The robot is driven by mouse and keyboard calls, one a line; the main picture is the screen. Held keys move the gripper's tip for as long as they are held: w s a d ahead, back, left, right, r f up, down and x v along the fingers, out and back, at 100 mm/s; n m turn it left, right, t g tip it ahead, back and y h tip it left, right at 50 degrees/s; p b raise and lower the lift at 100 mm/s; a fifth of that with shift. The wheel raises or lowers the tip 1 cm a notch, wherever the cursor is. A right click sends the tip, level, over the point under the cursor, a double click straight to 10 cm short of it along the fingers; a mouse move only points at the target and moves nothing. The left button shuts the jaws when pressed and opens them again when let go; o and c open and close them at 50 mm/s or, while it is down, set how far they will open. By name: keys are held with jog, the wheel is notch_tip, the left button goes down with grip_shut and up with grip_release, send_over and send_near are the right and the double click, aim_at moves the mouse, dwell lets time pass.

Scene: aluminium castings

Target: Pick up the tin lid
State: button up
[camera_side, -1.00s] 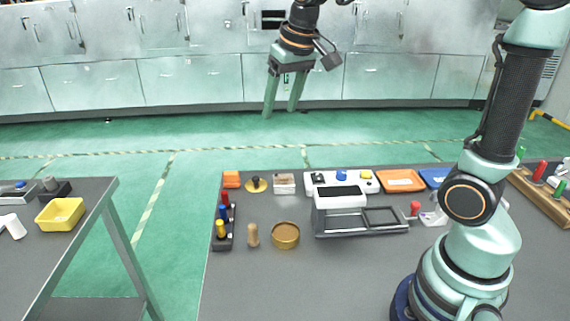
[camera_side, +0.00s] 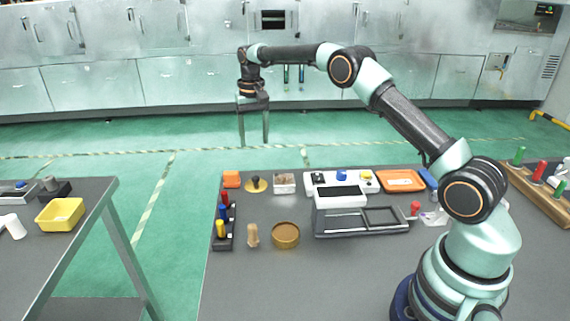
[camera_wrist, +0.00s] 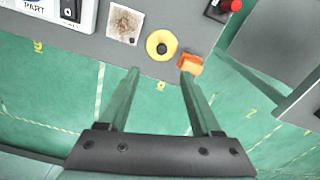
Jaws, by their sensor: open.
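The tin lid looks like the yellow round disc with a dark knob (camera_side: 257,184), lying on the grey bench near its back left edge. It also shows in the wrist view (camera_wrist: 151,44), just beyond the fingertips. A round brassy tin (camera_side: 285,236) stands farther forward on the bench, its top side showing a brown inside. My gripper (camera_side: 254,142) is open and empty, pointing down, above and behind the lid in the side view. Its two fingers (camera_wrist: 160,74) are spread apart in the wrist view.
An orange block (camera_side: 231,179) is left of the lid and a pale box (camera_side: 284,183) is right of it. A dark rack of coloured pieces (camera_side: 223,228), a wooden peg (camera_side: 252,236) and a grey device (camera_side: 358,216) stand nearer. Green floor shows beyond the bench edge.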

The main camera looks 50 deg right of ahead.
aim_at(256, 177)
notch_tip(256, 177, down, 12)
jog(key=shift+a+f, duration=0.15)
jog(key=shift+f, duration=0.05)
grip_shut()
dwell(0.5)
